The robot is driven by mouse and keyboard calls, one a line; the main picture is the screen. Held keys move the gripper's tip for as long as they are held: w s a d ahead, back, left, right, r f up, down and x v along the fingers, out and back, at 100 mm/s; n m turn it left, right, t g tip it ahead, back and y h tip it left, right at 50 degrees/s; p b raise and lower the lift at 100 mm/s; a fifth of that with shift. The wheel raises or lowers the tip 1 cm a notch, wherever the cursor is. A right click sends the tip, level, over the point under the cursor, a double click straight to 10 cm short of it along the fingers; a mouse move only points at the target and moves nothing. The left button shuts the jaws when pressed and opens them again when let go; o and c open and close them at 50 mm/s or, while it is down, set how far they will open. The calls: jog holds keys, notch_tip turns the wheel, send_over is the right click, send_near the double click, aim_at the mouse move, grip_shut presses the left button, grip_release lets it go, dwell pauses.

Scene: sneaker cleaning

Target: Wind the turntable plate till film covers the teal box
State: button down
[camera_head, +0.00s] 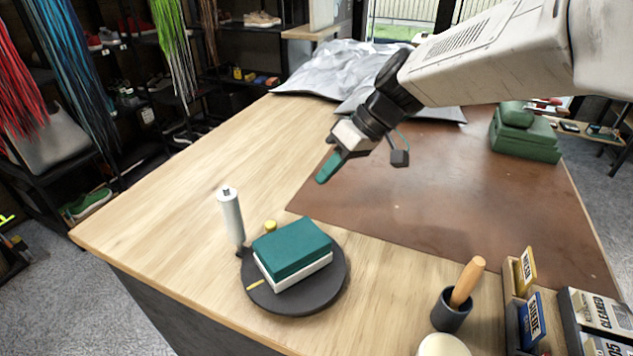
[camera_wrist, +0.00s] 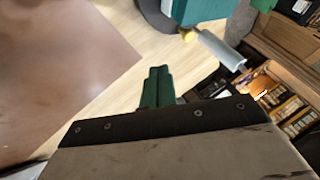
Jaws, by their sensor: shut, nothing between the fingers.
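The teal box (camera_head: 291,247), with a white lower part, sits on the dark round turntable plate (camera_head: 318,303) near the table's front edge. A yellow knob (camera_head: 270,226) stands at the plate's back rim and a yellow mark shows at its left. The white film roll (camera_head: 231,216) stands upright just left of the plate. No film is visible on the box's top or visible sides. My gripper (camera_head: 325,174) is shut and empty, with teal fingers, above the table behind the plate. In the wrist view the box (camera_wrist: 200,10) and film roll (camera_wrist: 219,48) show beyond the fingers (camera_wrist: 157,75).
A brown mat (camera_head: 420,200) covers the table's right part. A brush in a dark cup (camera_head: 451,312) and boxed goods (camera_head: 590,315) stand at the front right. Green boxes (camera_head: 525,137) and grey sheeting (camera_head: 335,72) lie farther back.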

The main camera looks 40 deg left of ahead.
jog(key=x, duration=0.9)
jog(key=s, duration=0.2)
jog(key=shift+s+d+r, duration=0.1)
jog(key=shift+s, duration=0.8)
